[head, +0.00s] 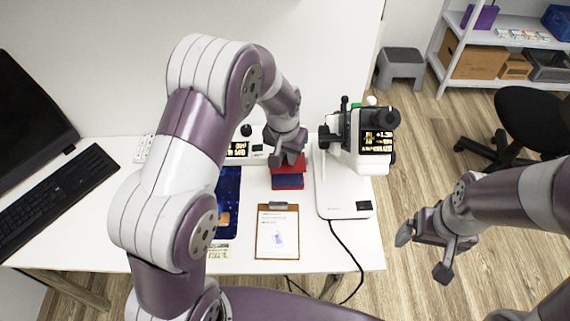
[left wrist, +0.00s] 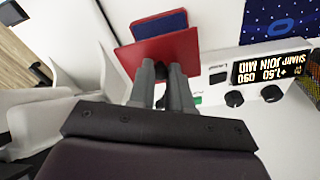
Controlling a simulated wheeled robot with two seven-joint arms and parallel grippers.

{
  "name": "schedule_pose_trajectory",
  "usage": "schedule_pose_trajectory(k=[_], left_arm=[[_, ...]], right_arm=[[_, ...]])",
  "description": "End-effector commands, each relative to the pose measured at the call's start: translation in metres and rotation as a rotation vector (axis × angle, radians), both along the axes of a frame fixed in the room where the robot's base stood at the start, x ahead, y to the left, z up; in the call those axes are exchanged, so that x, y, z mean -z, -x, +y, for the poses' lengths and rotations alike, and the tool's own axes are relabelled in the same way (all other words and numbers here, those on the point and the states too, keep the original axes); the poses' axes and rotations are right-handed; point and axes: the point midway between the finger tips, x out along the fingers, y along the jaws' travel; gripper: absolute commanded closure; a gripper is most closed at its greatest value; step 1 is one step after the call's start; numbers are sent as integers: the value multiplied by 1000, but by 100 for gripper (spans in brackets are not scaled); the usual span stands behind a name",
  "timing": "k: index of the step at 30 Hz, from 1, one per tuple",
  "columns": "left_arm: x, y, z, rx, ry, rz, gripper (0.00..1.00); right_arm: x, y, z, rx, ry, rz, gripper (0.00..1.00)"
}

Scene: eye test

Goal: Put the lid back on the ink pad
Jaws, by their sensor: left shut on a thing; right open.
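The ink pad (head: 288,182) is a dark blue pad in a red tray, lying on the white table; it shows beyond the lid in the left wrist view (left wrist: 160,23). The lid (head: 291,163) is a plain red plate; it also shows in the left wrist view (left wrist: 160,52). My left gripper (head: 284,156) is shut on the lid's near edge, with its fingers close together in the left wrist view (left wrist: 162,80). The lid is beside and partly over the pad's edge; I cannot tell whether they touch. My right gripper (head: 424,254) is open and empty, off the table's right side.
A white optical instrument (head: 345,195) stands right of the pad. A control box with a lit display (head: 238,149) is behind. A clipboard (head: 277,236) lies in front, a blue sheet (head: 228,190) to the left. A keyboard (head: 60,200) and dark screen (head: 30,110) are far left.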

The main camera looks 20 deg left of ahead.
Motion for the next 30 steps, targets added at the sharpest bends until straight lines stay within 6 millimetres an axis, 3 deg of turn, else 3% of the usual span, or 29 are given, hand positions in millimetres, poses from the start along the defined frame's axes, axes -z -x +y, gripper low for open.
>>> schedule_pose_trajectory(k=[5,14,21,30], left_arm=[[11,0,0,17,-2,0,100],[47,1,0,15,-2,-1,100],[63,0,0,14,-2,0,100],[64,0,0,14,-2,-1,100]], right_arm=[[10,0,0,0,0,0,6],[45,0,0,0,0,0,6],[51,0,0,0,0,0,6],[50,0,0,0,0,0,6]])
